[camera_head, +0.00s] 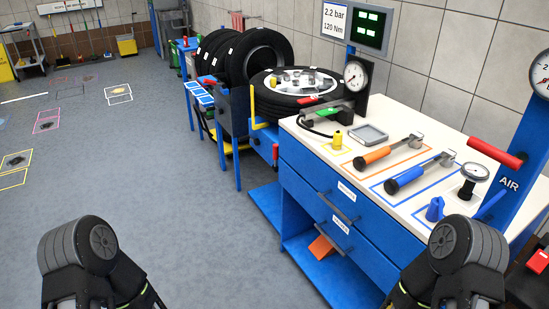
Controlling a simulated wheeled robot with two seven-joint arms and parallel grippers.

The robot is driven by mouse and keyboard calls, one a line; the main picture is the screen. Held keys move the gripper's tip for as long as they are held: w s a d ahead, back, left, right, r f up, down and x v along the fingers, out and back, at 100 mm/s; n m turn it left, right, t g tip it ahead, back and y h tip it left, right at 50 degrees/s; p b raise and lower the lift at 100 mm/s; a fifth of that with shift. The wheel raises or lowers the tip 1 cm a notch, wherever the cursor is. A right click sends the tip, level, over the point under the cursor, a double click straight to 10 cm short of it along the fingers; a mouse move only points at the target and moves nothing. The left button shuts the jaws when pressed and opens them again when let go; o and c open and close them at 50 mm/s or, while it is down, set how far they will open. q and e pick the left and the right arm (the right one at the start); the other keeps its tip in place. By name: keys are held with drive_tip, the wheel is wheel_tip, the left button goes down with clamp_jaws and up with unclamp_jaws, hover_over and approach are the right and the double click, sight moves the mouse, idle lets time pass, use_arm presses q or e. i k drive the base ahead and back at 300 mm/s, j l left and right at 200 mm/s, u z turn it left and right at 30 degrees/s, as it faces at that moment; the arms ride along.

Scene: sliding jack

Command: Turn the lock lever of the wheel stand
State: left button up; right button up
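The wheel stand (265,138) is blue and stands against the far end of the workbench, right of the picture's middle. A wheel with a black tire (268,108) and a pale rim lies flat on it. A yellow upright bar (252,106) rises at its left side. A small red part (275,152) shows low on its front; I cannot tell for certain which part is the lock lever. Only dark rounded links of my two arms show, at the bottom left and bottom right, well short of the stand. The fingers of both grippers are out of sight.
The white-topped workbench (330,160) holds an orange-handled tool (375,156), a blue-handled tool (408,178), a metal tray (369,135) and gauges. Several tires (255,55) stand on a rack behind the stand. The grey floor (150,170) at left is open.

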sight(276, 156)
drive_tip(key=i+j, duration=0.7)
drive_tip(key=i, duration=0.25)
drive_tip(key=i+j+z, duration=0.1)
drive_tip(key=i+j, duration=0.6)
drive_tip(key=i, duration=0.2)
drive_tip(key=i+j, duration=0.8)
drive_tip(key=i+l+z, duration=0.05)
drive_tip(key=i, duration=0.1)
